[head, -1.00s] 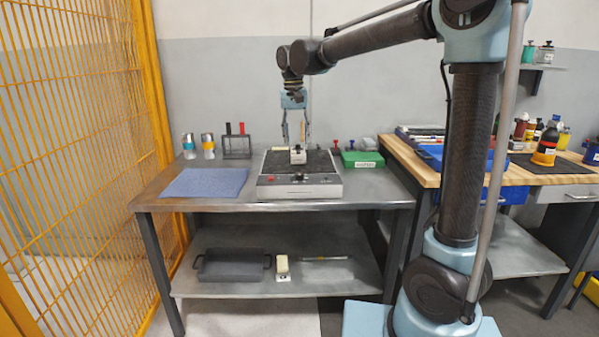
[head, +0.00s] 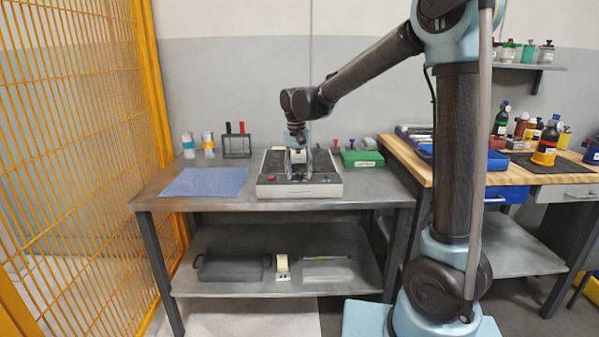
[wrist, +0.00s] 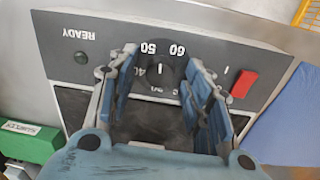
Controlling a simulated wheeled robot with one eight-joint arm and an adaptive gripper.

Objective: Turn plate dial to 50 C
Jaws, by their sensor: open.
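The hot plate (head: 299,190) sits on the metal bench, its dark panel facing me. In the wrist view its panel shows upside down, with a black dial (wrist: 158,75) and printed marks 40, 50 and 60 around it. A red switch (wrist: 244,83) and a READY label (wrist: 79,33) are on the same panel. My gripper (wrist: 163,65) is open, with one finger at each side of the dial; I cannot tell whether they touch it. The dial's pointer is too unclear to read. In the head view my gripper (head: 299,165) is low over the plate.
A blue mat (head: 205,182) lies left of the plate. A green box (head: 362,159) stands to the right, and a black rack (head: 237,147) and two small bottles stand behind left. An orange mesh fence (head: 80,130) closes off the left side.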

